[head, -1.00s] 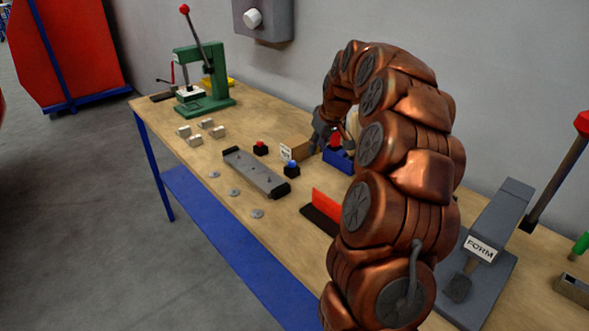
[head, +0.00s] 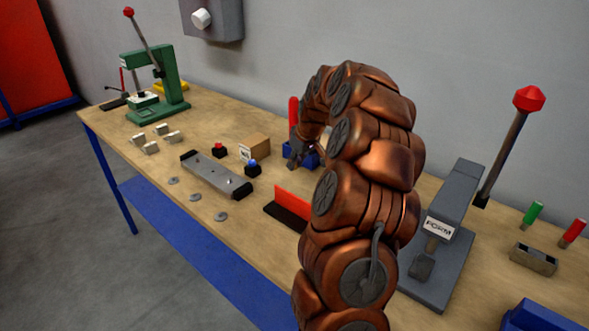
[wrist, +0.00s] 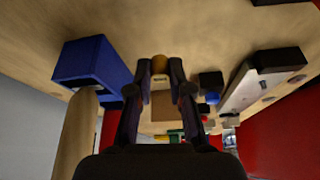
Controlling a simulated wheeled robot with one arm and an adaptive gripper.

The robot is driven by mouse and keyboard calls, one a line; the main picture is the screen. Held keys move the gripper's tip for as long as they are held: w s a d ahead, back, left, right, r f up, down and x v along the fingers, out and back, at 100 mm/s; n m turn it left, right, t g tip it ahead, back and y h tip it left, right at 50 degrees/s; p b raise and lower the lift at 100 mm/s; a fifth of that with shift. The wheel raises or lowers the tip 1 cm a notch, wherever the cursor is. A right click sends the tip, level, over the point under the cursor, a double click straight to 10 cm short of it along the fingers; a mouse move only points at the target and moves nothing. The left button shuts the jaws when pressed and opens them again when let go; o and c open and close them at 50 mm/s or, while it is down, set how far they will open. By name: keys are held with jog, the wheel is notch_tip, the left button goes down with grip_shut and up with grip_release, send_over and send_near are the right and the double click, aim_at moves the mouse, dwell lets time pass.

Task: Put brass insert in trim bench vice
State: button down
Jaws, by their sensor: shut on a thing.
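My gripper (wrist: 160,78) is shut on a small brass-coloured rounded piece, the brass insert (wrist: 159,63), whose end shows between the fingertips in the wrist view. In the head view my gripper (head: 296,158) is low over the back of the bench, between the cardboard box and the blue bin; the insert cannot be made out there. No vice is labelled. A blue block (head: 540,316), cut off at the lower right of the head view, may be the trim bench vice, but I cannot tell.
The cardboard box (head: 259,147) is on the other side.

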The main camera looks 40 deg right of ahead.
jog(key=shift+f, duration=1.55)
jog(key=shift+f, duration=0.2)
jog(key=c, duration=1.1)
grip_release()
jog(key=shift+o, duration=0.2)
jog(key=shift+r+p, duration=0.25)
jog(key=shift+p, duration=0.05)
jog(key=b+v, duration=0.3)
jog(key=v, duration=0.9)
jog(key=shift+a, duration=0.2)
